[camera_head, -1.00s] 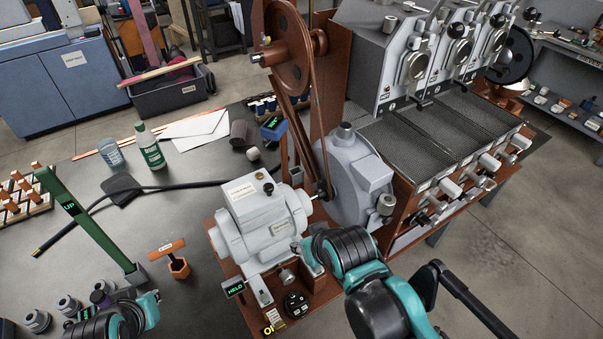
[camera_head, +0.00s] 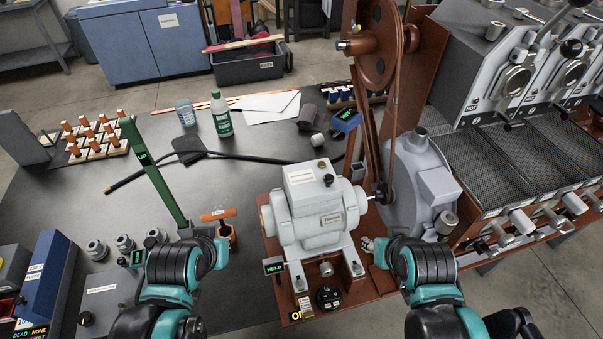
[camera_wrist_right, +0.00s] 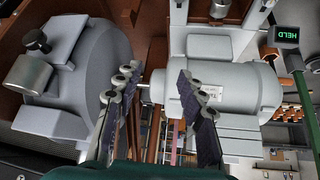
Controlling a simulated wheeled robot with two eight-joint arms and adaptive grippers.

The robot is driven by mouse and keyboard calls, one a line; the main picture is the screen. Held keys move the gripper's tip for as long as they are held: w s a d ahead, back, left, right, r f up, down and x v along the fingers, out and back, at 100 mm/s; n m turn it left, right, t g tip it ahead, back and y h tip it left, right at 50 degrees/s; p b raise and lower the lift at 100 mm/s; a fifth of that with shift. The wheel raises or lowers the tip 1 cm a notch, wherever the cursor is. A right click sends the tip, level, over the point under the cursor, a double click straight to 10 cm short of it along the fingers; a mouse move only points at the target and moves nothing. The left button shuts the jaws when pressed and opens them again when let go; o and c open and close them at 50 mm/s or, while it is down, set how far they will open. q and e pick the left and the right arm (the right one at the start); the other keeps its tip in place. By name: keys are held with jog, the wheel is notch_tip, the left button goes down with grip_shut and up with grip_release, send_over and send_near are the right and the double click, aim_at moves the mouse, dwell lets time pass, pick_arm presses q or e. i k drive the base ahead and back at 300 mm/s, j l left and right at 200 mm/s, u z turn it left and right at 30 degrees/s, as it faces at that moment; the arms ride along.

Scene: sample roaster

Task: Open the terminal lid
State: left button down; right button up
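The grey motor (camera_head: 322,232) stands on a red-brown base. The terminal box lid (camera_head: 305,172) is a pale, labelled block on top of it, lying shut, with a black knob (camera_head: 328,180) at its right. My right gripper (camera_head: 372,246) is low at the motor's right side, apart from the lid. In the right wrist view its two fingers (camera_wrist_right: 158,108) are spread with a gap between them, and the motor (camera_wrist_right: 225,95) lies behind the right finger. My left gripper (camera_head: 221,250) is beside the orange T-handle tool; its fingers are hidden or too small to tell.
A green upright bar (camera_head: 155,175) marked UP and the orange T-handle tool (camera_head: 217,215) stand left of the motor. A grey blower housing (camera_head: 418,185) and a belt wheel (camera_head: 385,45) are close on the right. A black cable (camera_head: 250,157) crosses the table behind.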

aim_at(310, 183)
jog(key=k+j+z, duration=0.7)
jog(key=k, duration=0.25)
jog(key=i+j, duration=0.1)
jog(key=i, duration=0.35)
